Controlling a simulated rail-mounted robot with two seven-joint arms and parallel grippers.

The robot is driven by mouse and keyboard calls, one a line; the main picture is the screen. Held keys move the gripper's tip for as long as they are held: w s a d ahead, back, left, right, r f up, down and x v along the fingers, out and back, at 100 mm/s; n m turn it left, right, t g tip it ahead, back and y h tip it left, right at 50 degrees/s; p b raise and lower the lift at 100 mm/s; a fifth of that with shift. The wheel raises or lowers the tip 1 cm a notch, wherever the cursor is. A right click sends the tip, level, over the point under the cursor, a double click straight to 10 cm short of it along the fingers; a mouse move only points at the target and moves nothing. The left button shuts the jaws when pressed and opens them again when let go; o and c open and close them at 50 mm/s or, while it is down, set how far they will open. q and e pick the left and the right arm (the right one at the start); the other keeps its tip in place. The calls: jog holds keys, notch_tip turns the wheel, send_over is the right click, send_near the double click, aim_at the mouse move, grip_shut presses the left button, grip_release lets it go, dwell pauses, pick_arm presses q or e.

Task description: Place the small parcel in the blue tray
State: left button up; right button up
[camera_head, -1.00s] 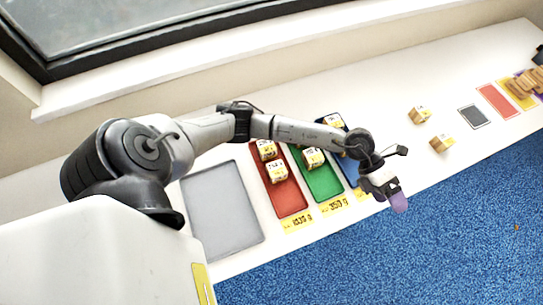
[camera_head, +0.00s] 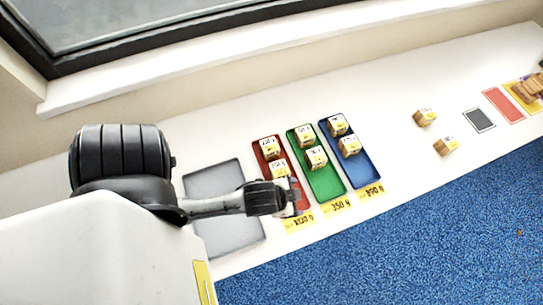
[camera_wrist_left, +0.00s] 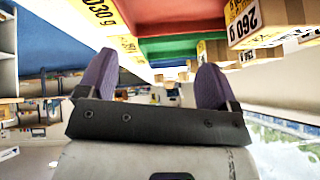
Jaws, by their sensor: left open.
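The blue tray (camera_head: 362,178) stands right of the green tray, with two small box parcels in it, one at its far end (camera_head: 336,125) and one nearer the middle (camera_head: 348,147). Two more parcels lie loose on the white table to the right, one farther (camera_head: 424,117) and one nearer (camera_head: 445,146). Which one is the task's small parcel I cannot tell. My left gripper (camera_head: 292,203) is by the near end of the red tray, left of the blue tray. In the left wrist view its purple fingers (camera_wrist_left: 153,85) are apart with nothing held between them. My right gripper is not in view.
A grey tray (camera_head: 213,183) lies under my left arm. Yellow weight labels line the near edge. Dark and red cards (camera_head: 503,105) lie far right. The table between blue tray and loose parcels is clear.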

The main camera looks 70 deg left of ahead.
pick_arm(q)
jog(key=s+g, duration=0.1)
jog(key=s, duration=0.1)
jog(key=s+f+g, duration=0.1)
jog(key=s, duration=0.2)
jog(key=s+g+h, duration=0.1)
jog(key=s, duration=0.1)
jog(key=shift+s+d+f+g, duration=0.2)
jog(key=shift+s+d+g, duration=0.1)
jog(key=shift+d, duration=0.1)
